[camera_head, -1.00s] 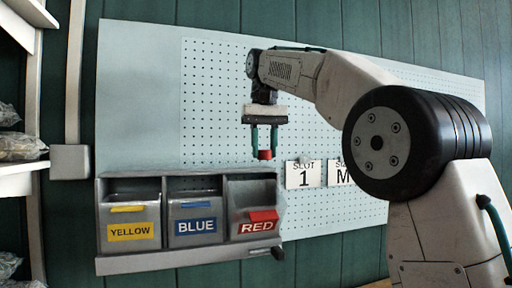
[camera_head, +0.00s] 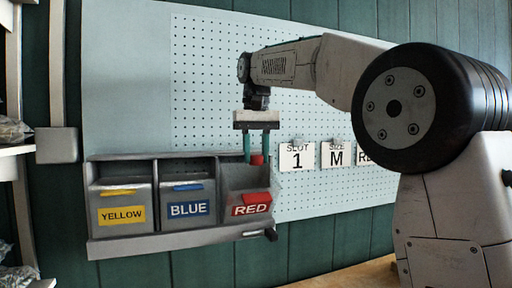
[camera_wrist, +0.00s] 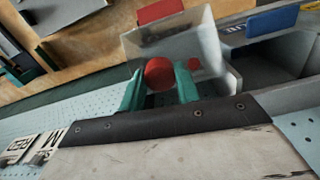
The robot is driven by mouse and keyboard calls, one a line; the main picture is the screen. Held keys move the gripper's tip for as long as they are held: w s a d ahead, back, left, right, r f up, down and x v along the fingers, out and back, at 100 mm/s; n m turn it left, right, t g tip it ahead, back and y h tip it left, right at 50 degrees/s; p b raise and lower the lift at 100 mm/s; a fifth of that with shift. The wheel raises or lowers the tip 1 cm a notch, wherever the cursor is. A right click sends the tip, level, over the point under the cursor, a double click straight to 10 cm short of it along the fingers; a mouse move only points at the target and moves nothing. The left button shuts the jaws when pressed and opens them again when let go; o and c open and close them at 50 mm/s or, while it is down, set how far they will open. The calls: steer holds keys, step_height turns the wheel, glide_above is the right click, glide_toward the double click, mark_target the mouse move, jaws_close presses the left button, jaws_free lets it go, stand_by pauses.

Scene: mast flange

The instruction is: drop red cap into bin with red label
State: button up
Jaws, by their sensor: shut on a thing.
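The red cap (camera_head: 257,159) is held between the teal fingers of my gripper (camera_head: 257,158). In the wrist view, the cap (camera_wrist: 159,73) sits between both fingertips of my gripper (camera_wrist: 160,82). The bin with the red label (camera_head: 235,183) is the rightmost of three grey bins on the pegboard. Its label reads RED (camera_head: 251,210), and a red tab is at its front. My gripper points down over this bin's opening, with the cap around the level of the bin's upper rear edge. How deep the cap is over the bin is hard to tell.
The blue-labelled bin (camera_head: 188,208) and yellow-labelled bin (camera_head: 122,214) stand to the left, separated by dividers. Signs reading SLOT 1 (camera_head: 297,157) and SIZE M (camera_head: 336,154) hang on the pegboard (camera_head: 212,75) to the right. Shelves stand at far left.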

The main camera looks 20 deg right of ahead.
mark_target(256, 155)
steer(key=o, duration=1)
steer(key=shift+o, duration=0.2)
steer(key=shift+r, duration=3.95)
steer(key=shift+s, duration=0.1)
